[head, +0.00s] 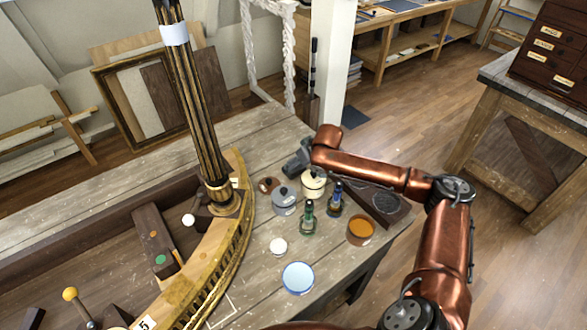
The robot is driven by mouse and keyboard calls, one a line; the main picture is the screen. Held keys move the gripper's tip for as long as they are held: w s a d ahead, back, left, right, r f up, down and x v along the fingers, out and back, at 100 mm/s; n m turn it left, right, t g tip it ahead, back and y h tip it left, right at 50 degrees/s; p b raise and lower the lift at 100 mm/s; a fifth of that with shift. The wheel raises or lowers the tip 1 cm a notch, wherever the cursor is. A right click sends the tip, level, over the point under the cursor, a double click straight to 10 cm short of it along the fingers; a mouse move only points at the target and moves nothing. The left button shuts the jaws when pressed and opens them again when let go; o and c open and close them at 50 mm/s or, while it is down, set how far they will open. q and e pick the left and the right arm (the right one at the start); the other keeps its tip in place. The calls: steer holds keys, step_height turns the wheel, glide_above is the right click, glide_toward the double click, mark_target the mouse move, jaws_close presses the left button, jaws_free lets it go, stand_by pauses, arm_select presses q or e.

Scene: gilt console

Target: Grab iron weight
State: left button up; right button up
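A squat grey cylinder with a dark knob (284,203) stands on the worn wooden table, right of the gilt curved piece; it looks most like the iron weight, though I cannot be sure. A cream pot with a dark knob (312,186) stands close beside it to the right. My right gripper (291,167) is just behind these two, at the end of my copper arm reaching in from the right. Its fingers are small and dark, and I cannot tell whether they are open or hold anything. My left gripper is not in view.
A small brown item (268,185), green bottle (308,220), blue bottle (335,201), orange-topped jar (361,230), white ball (278,245) and pale blue disc (298,278) stand nearby. A tall gilt column (205,110) rises at left. A dark tray (397,212) lies right, under my arm.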

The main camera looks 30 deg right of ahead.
steer(key=b+x, duration=0.1)
steer(key=x, duration=0.3)
steer(key=shift+w+f, duration=0.1)
steer(key=shift+f, duration=0.2)
steer(key=c, duration=2.1)
steer(key=shift+r, duration=0.25)
jaws_close()
